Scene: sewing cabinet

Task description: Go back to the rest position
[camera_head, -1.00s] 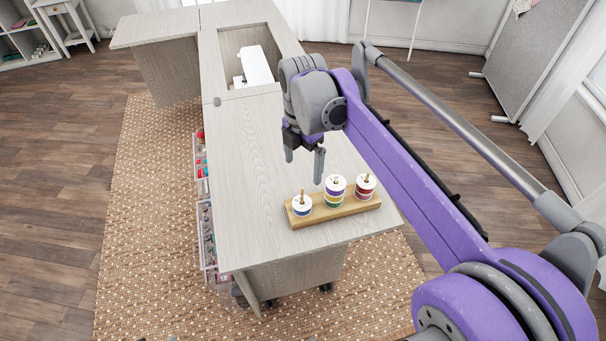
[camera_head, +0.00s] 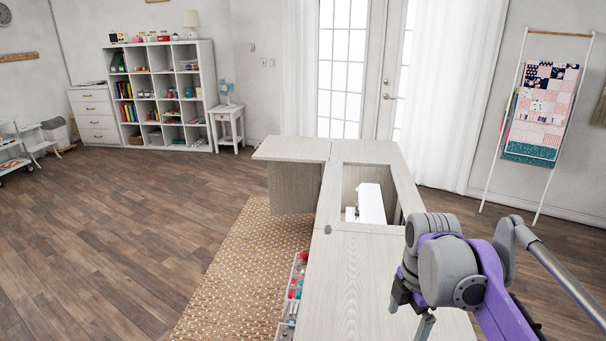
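My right gripper (camera_head: 410,318) hangs over the near part of the sewing cabinet's top (camera_head: 345,285), at the lower right of the head view. Its fingers stand apart with nothing seen between them, though the lower edge of the picture cuts off part of them. The purple and grey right arm comes in from the lower right. My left gripper is not in view. The white sewing machine (camera_head: 371,204) sits in the cabinet's recess beyond the gripper.
A drawer with coloured items (camera_head: 295,285) is open on the cabinet's left side, above a woven rug (camera_head: 235,275). Wooden floor (camera_head: 130,215) at left is clear. A cubby shelf (camera_head: 163,95), a small side table (camera_head: 227,125) and a quilt ladder (camera_head: 535,115) stand along the walls.

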